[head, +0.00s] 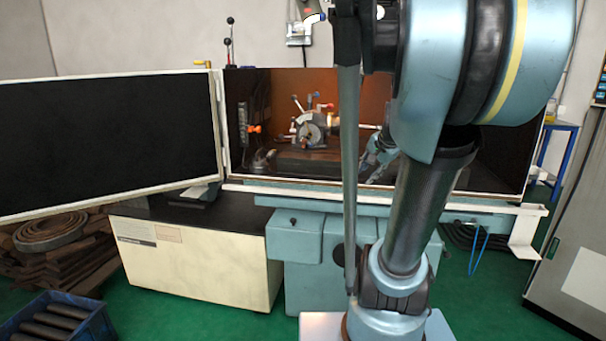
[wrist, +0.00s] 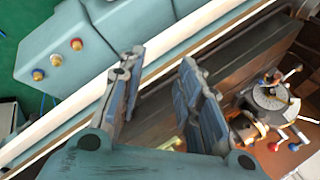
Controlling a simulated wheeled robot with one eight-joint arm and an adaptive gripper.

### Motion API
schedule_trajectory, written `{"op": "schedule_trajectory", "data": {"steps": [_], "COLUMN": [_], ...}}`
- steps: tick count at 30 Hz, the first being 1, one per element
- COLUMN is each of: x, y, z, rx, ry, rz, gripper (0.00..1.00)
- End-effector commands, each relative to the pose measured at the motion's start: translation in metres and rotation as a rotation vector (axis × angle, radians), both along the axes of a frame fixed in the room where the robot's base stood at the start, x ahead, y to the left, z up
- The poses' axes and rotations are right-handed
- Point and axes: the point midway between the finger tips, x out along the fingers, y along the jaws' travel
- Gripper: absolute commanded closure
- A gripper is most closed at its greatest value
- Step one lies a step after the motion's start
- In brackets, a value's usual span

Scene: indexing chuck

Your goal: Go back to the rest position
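My gripper (wrist: 158,78) shows large in the wrist view, its two fingers apart with nothing between them. Beyond the fingers are the brown machine bed and a white edge strip. In the head view my gripper is inside the machine opening, mostly hidden behind my own arm. The indexing chuck (head: 310,130) sits inside the machine enclosure on its bed, with a grey face and several coloured-knob levers. It also shows in the wrist view (wrist: 270,97), to the right of my gripper and apart from it.
The machine's black door panel (head: 110,145) stands open at the left. A cream cabinet (head: 195,260) is below it. A blue crate (head: 58,318) of cylinders and stacked brown pieces (head: 65,258) lie on the left floor. A grey cabinet (head: 575,250) stands at right. Green floor shows between.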

Motion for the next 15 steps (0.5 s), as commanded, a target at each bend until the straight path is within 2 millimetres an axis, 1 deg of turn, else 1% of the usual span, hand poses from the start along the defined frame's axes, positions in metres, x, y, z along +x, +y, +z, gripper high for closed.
{"op": "schedule_trajectory", "data": {"steps": [1,3,5,6,12,15], "x": [-0.021,-0.047,-0.069,-0.084,-0.154,-0.182], "y": [0.01,0.019,0.026,0.029,0.036,0.035], "z": [-0.012,-0.028,-0.041,-0.051,-0.098,-0.118], "rx": [-0.043,-0.105,-0.156,-0.19,-0.352,-0.417], "ry": [0.02,0.048,0.073,0.089,0.17,0.206], "rz": [0.066,0.158,0.237,0.289,0.549,0.66], "gripper": [0.68,0.68,0.68,0.68,0.68,0.68]}}
